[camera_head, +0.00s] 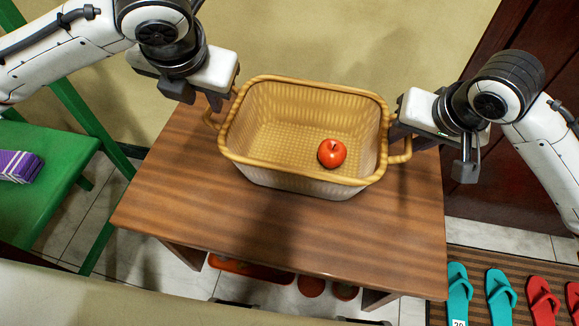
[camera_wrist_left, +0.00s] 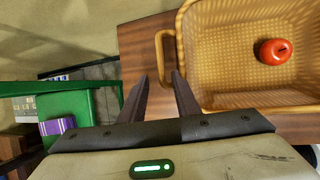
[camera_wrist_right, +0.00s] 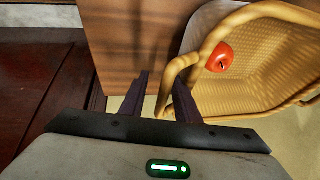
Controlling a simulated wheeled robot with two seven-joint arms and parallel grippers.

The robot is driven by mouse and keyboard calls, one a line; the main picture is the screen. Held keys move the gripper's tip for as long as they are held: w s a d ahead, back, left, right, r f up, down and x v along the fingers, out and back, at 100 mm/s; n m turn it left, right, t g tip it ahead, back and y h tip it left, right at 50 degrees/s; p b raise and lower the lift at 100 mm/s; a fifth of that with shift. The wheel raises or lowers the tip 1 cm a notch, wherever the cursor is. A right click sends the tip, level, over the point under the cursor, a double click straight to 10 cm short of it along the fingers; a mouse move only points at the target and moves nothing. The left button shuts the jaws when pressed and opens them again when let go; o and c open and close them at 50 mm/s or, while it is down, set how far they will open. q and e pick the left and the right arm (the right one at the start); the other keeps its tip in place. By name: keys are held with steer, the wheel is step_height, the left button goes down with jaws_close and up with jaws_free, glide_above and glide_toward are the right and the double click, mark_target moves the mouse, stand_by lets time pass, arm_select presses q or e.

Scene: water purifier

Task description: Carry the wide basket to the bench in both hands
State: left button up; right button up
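The wide tan woven basket (camera_head: 262,150) is upright at the back of the brown wooden bench top (camera_head: 190,190), with a red apple (camera_head: 332,153) inside. I cannot tell whether its base touches the wood. My left gripper (camera_head: 214,104) is at the basket's left handle (camera_head: 208,118). In the left wrist view its fingers (camera_wrist_left: 161,76) are apart, with the handle loop (camera_wrist_left: 160,50) at and beyond the tips. My right gripper (camera_head: 398,146) is at the right handle (camera_head: 407,152). In the right wrist view its fingers (camera_wrist_right: 163,78) are apart, with the handle (camera_wrist_right: 166,92) passing between them.
A green chair (camera_head: 40,160) with a purple striped item (camera_head: 18,167) stands left. Teal slippers (camera_head: 500,297) and red slippers (camera_head: 541,300) lie on a striped mat at lower right. Pots (camera_head: 311,286) stand under the bench. The bench top is clear in front of the basket.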

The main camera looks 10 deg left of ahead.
steer(key=v, duration=1)
steer(key=shift+s+r, duration=0.2)
